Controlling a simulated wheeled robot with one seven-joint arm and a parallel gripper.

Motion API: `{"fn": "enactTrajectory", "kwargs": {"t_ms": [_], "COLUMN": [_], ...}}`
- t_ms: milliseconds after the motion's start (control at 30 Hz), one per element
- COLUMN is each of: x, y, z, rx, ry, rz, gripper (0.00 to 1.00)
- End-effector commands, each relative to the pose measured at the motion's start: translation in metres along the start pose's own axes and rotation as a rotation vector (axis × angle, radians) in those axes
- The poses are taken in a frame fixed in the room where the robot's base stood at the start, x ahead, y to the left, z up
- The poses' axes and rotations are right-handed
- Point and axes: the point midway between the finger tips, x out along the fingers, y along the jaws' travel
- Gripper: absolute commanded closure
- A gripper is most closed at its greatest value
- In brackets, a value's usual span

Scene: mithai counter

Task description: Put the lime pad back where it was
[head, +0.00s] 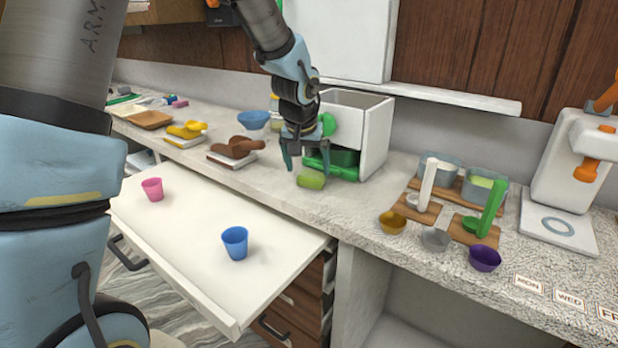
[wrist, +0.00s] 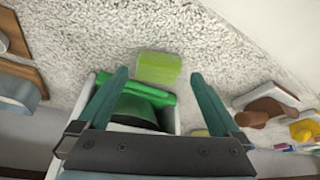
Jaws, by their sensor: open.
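The lime pad (head: 311,179) lies on the speckled counter just in front of the white box with the green drawer. In the wrist view the lime pad (wrist: 158,68) is a pale green block ahead of my fingertips, between their lines and touching neither. My gripper (head: 306,165) is open and empty, pointing down above the counter at the box front. Its two teal fingers (wrist: 157,76) stand wide apart in the wrist view. The white box (head: 372,135) has a green drawer (head: 345,165) low at its front; a finger partly hides it.
Right of the box stand wooden boards with glass containers (head: 438,168), small cups (head: 392,222) and a white dispenser (head: 570,180). Left lie brown (head: 237,147) and yellow (head: 187,130) pieces on blocks. A pulled-out white drawer (head: 190,245) below holds a pink cup (head: 153,188) and a blue cup (head: 235,242).

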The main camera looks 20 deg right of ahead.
Motion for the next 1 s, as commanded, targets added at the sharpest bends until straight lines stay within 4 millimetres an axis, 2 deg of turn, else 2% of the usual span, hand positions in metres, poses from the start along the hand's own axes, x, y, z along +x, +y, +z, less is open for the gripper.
{"fn": "enactTrajectory", "kwargs": {"t_ms": [100, 300, 467, 667, 767, 833, 900, 967, 1000], "x": [-0.027, -0.059, -0.07, -0.072, -0.071, -0.072, -0.075, -0.079, -0.083], "y": [-0.001, -0.001, 0.0, -0.004, -0.033, -0.07, -0.114, -0.149, -0.169], "z": [-0.001, -0.001, -0.001, 0.001, 0.015, 0.039, 0.074, 0.111, 0.136], "rx": [-0.002, 0.0, 0.001, -0.003, -0.045, -0.1, -0.174, -0.247, -0.297], "ry": [0.007, 0.005, 0.004, 0.001, -0.02, -0.048, -0.085, -0.121, -0.143], "rz": [0.0, -0.001, 0.0, -0.002, -0.024, -0.051, -0.081, -0.103, -0.116], "gripper": [0.0, 0.0, 0.0, 0.0, 0.0, 0.0, 0.0, 0.0, 0.0]}}
